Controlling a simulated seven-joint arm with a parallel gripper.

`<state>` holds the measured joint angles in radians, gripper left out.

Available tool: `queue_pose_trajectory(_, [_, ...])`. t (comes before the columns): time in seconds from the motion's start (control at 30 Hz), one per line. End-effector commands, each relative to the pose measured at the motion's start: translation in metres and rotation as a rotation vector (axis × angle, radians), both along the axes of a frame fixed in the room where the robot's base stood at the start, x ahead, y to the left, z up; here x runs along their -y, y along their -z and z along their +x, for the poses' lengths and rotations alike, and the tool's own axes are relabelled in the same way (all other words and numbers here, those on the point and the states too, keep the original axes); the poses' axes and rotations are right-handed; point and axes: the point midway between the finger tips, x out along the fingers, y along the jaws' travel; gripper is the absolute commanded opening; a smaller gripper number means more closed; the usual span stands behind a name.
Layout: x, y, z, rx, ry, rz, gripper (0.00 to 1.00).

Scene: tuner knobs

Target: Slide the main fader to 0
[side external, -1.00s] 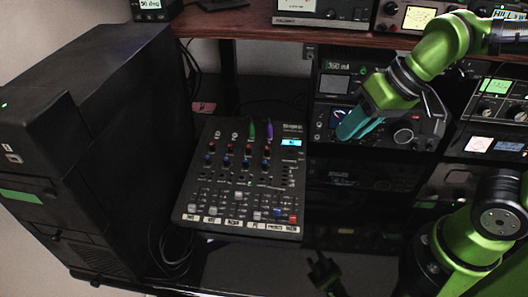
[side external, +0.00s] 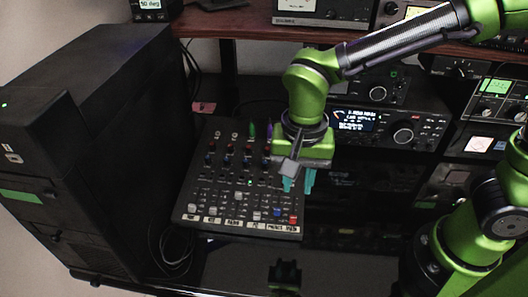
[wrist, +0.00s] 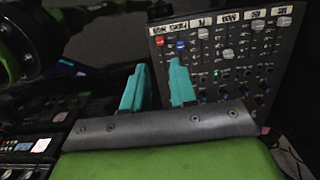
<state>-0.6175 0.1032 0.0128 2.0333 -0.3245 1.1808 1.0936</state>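The black mixer (side external: 214,180) lies on the desk, its fader rows toward the front. The main fader appears to be the red cap (side external: 293,220) at its front right corner, low in its slot near the label strip. The red cap also shows in the wrist view (wrist: 159,41), beside a blue cap (wrist: 181,44). My gripper (side external: 298,185) points down above the mixer's right edge, behind the red cap and apart from it. Its teal fingers (wrist: 158,68) are spaced apart with nothing between them. The fingers and wrist hide the mixer's upper right part.
White fader caps (side external: 238,211) stand in the columns left of the blue one. A large black case (side external: 120,150) stands left of the mixer. Radio units (side external: 370,125) stand behind and to the right, under a wooden shelf (side external: 240,28). The dark desk in front is mostly clear.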

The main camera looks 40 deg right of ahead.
Motion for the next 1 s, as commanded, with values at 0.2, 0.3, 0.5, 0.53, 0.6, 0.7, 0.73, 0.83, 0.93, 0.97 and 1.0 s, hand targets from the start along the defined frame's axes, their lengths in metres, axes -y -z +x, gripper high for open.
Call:
queue_pose_trajectory(0.2, [0.001,0.050,-0.001,-0.005,-0.001,-0.004,0.27])
queue_pose_trajectory(0.3, [0.000,0.070,-0.001,-0.005,-0.001,-0.004,0.27])
queue_pose_trajectory(0.5, [0.000,0.097,0.000,-0.001,-0.001,0.000,0.27])
queue_pose_trajectory(0.53, [0.000,0.100,0.000,-0.002,-0.001,-0.001,0.27])
queue_pose_trajectory(0.6, [0.000,0.104,0.000,-0.001,-0.001,0.001,0.27])
queue_pose_trajectory(0.7, [0.000,0.107,0.000,0.000,-0.001,0.001,0.27])
queue_pose_trajectory(0.73, [0.000,0.107,0.000,0.001,-0.001,0.001,0.27])
queue_pose_trajectory(0.83, [0.000,0.107,0.000,0.001,-0.001,0.001,0.27])
queue_pose_trajectory(0.93, [0.000,0.107,0.000,0.001,-0.001,0.001,0.27])
queue_pose_trajectory(0.97, [0.000,0.107,0.000,0.001,-0.001,0.001,0.24])
queue_pose_trajectory(1.0, [0.000,0.107,0.000,0.001,-0.001,0.001,0.17])
